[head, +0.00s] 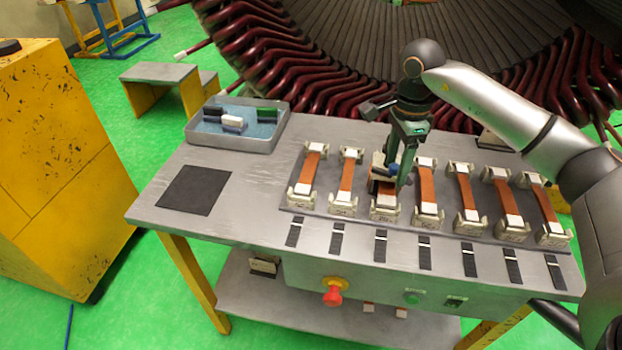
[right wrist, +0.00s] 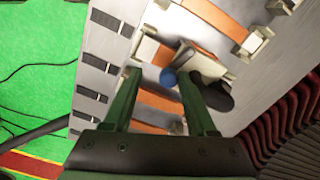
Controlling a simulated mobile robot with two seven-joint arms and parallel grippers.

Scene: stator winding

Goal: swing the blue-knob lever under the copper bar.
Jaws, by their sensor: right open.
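The blue-knob lever is at the third copper bar from the left; its blue knob (right wrist: 168,78) shows between my right gripper's open fingers in the right wrist view. In the head view the knob (head: 393,169) is partly hidden by the fingers. The copper bar (head: 384,188) lies on white clamp blocks, and much of it is hidden behind the gripper. My right gripper (head: 398,182) points down over this station, open, with its fingers around or close to the knob; contact cannot be told. My left gripper is not in view.
Several more copper bars, such as one at the left (head: 309,169), stand close on both sides on a grey plate. A blue-lined tray (head: 237,142) with small blocks sits at the table's back left. A red stop button (head: 333,297) is on the front.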

